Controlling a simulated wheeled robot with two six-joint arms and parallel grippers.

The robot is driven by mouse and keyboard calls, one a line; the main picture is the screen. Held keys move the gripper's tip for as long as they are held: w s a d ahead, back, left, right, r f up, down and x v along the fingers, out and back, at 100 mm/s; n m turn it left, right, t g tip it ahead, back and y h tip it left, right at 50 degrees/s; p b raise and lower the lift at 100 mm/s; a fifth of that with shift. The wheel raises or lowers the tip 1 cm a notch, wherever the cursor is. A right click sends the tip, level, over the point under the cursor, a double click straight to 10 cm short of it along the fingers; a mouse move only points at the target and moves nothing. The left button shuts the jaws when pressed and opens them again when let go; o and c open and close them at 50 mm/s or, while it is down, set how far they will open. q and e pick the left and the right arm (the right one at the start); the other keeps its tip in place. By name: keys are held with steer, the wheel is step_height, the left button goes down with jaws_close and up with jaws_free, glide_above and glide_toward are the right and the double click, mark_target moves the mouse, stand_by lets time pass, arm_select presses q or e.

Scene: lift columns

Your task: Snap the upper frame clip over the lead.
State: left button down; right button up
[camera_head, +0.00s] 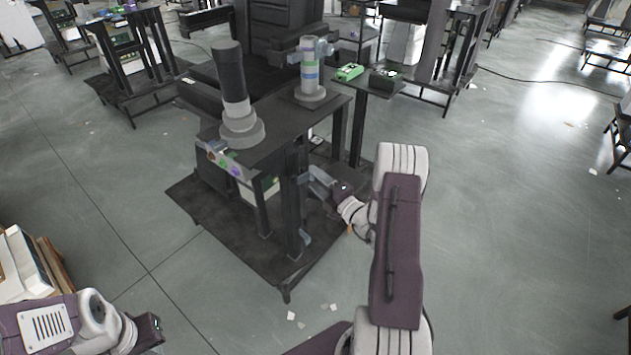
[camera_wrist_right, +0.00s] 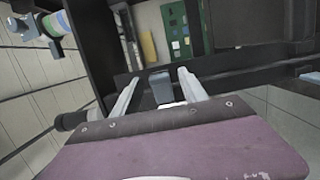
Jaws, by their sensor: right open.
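My right gripper (camera_head: 316,180) reaches in from the right to the dark post of the lift column frame, below the table top. In the right wrist view its two pale fingers (camera_wrist_right: 158,76) are apart. A small blue-grey block (camera_wrist_right: 160,87), which looks like the upper frame clip, shows between them, with no clear grip on it. In the head view the fingers and this clip are hard to tell apart. A lower blue-grey clip (camera_head: 306,239) sits further down the post. I cannot make out the lead against the dark frame. My left gripper (camera_head: 152,328) is at the lower left, its fingers unclear.
The dark table top (camera_head: 277,137) carries a black-and-grey column (camera_head: 233,90) and a banded column (camera_head: 310,72). A button panel (camera_head: 222,160) is on its left edge. A dark base plate (camera_head: 222,228) lies below. Stacked boxes (camera_head: 22,262) stand at the left. The right floor is open.

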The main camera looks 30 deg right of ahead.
steer(key=shift+w, duration=0.3)
steer(key=shift+a, duration=0.1)
jaws_close()
steer(key=shift+w+n+g+y, duration=0.3)
steer(key=shift+n+y, duration=0.4)
steer(key=shift+y, duration=0.3)
jaws_free()
steer(key=shift+s, duration=0.1)
